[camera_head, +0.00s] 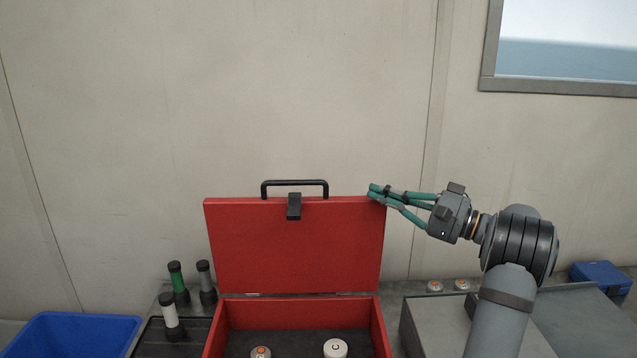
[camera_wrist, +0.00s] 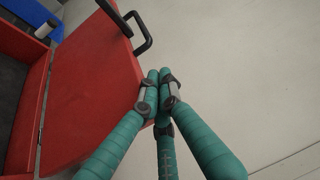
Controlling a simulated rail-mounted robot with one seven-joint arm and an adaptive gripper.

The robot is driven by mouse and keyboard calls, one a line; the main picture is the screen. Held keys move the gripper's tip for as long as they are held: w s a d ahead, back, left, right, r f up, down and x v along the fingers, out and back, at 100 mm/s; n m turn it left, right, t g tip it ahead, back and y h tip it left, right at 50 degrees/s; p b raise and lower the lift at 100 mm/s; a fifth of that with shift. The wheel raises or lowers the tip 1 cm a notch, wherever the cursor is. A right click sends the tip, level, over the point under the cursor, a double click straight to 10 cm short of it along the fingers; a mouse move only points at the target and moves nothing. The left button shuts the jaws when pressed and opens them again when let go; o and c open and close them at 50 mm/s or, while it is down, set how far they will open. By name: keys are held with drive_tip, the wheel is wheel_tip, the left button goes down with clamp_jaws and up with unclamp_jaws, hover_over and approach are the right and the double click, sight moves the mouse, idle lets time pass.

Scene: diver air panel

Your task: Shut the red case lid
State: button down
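The red case (camera_head: 300,312) stands open on the bench. Its red lid (camera_head: 295,245) is raised roughly upright, with a black handle (camera_head: 295,183) and a black latch (camera_head: 293,206) at the top edge. My gripper (camera_head: 373,191) is at the lid's upper right corner, its teal fingers pointing left. In the wrist view the fingertips (camera_wrist: 160,76) are together with nothing visible between them, close beside the lid (camera_wrist: 95,85). I cannot tell whether they touch it.
Inside the case are round-topped items (camera_head: 335,348), one marked C. A blue bin (camera_head: 80,335) is at the lower left, near several capped cylinders (camera_head: 178,282). A grey box (camera_head: 430,325) stands right of the case, and a blue case (camera_head: 602,275) lies farther right.

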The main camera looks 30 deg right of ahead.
sight(339, 197)
drive_tip(key=p+x, duration=0.5)
drive_tip(key=x, duration=0.3)
drive_tip(key=shift+w+a+r, duration=0.2)
drive_tip(key=shift+a+r, duration=0.05)
drive_tip(key=shift+w+a+f+p, duration=0.1)
drive_tip(key=shift+w+a+p, duration=0.3)
drive_tip(key=shift+w, duration=0.15)
drive_tip(key=shift+s+f+b, duration=0.15)
drive_tip(key=shift+b, duration=0.25)
